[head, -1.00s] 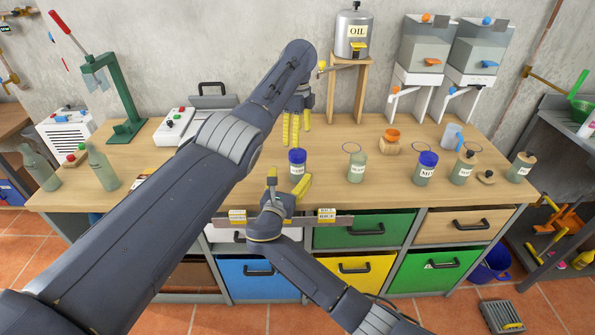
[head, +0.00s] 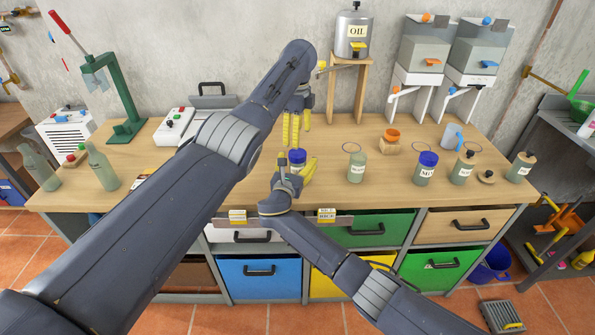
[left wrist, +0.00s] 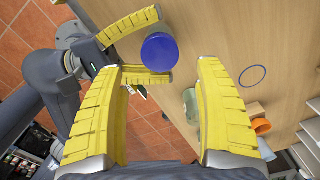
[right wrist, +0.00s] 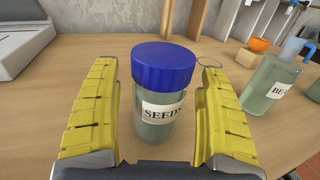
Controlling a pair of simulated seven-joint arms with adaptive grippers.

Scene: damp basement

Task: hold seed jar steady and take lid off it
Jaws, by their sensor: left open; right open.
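The seed jar is greenish glass, stands upright on the workbench and has its blue lid (right wrist: 163,68) on. The jar's body (right wrist: 152,127) with its SEEDS label shows in the right wrist view; in the head view the jar (head: 297,157) is partly hidden by my right gripper (head: 292,172). My right gripper is open, its yellow fingers on either side of the jar, with gaps visible in its wrist view. My left gripper (head: 296,122) is open, pointing down above and behind the jar. The left wrist view shows the lid (left wrist: 160,52) from above, beyond the left fingertips.
A lidless jar (head: 357,168) stands to the right, then another blue-lidded jar (head: 426,172) and cork-lidded jars (head: 463,170). An orange-topped wooden piece (head: 391,140) and a blue mug (head: 452,136) stand behind. Bench between seed jar and lidless jar is clear.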

